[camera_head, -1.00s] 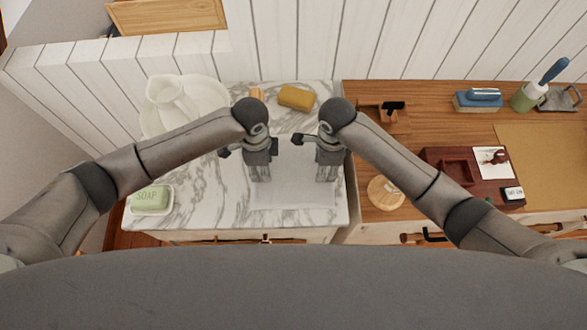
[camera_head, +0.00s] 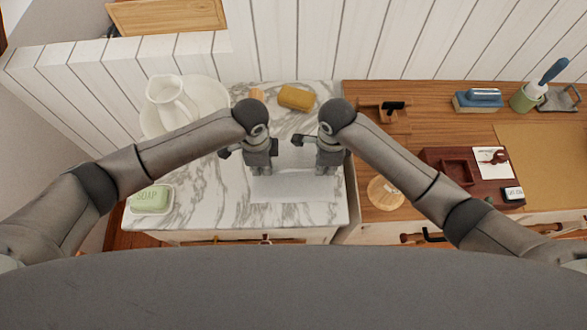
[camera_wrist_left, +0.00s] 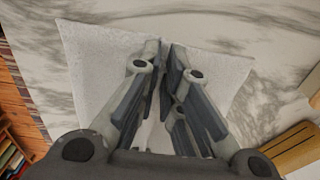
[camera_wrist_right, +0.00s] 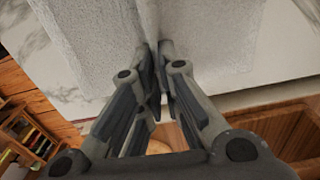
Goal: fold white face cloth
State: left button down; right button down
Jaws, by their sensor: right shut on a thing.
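The white face cloth (camera_head: 296,189) lies on the marble top near its front edge, in front of and beneath my grippers. It also shows in the left wrist view (camera_wrist_left: 95,65) and the right wrist view (camera_wrist_right: 215,45). My left gripper (camera_head: 262,173) has its fingertips almost together, with a raised fold of cloth between the fingers in its wrist view. My right gripper (camera_head: 325,174) is shut on the cloth, which rises in a ridge to its fingertips. The far part of the cloth is partly hidden by my grippers.
On the marble top (camera_head: 205,195) are a green soap (camera_head: 151,198), a white pitcher (camera_head: 172,98) in a basin (camera_head: 214,97) and a yellow block (camera_head: 297,98). A wooden surface to the right holds a round wooden disc (camera_head: 384,193) and a dark red tray (camera_head: 440,165).

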pick_arm(q)
jog(key=shift+a, duration=0.1)
dwell(0.5)
